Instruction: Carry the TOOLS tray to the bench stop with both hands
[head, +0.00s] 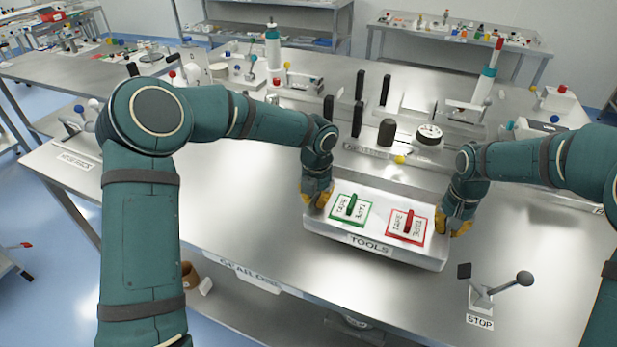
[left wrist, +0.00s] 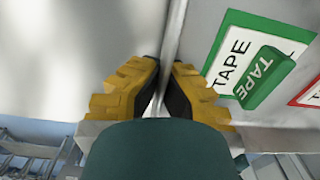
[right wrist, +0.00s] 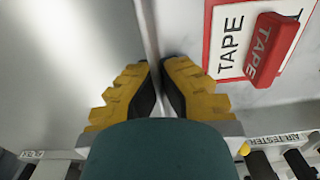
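The TOOLS tray (head: 384,254) is white and shallow, on or just above the steel bench; I cannot tell which. It holds a green TAPE block (head: 351,205) on a green-framed card and a red TAPE block (head: 408,221) on a red-framed card. My left gripper (head: 317,197) is at its left end, with yellow fingers closed on either side of the thin wall, as the left wrist view (left wrist: 164,68) shows. My right gripper (head: 457,224) pinches the right end wall likewise, also in the right wrist view (right wrist: 157,68). The bench stop (head: 482,296), labelled STOP, stands front right of the tray.
A lever with a dark ball knob (head: 524,279) leans right at the stop. Behind the tray are a round dial (head: 429,133), dark posts (head: 387,131) and other fixtures. Bare bench (head: 250,200) lies left of the tray, and some bare surface lies between tray and stop.

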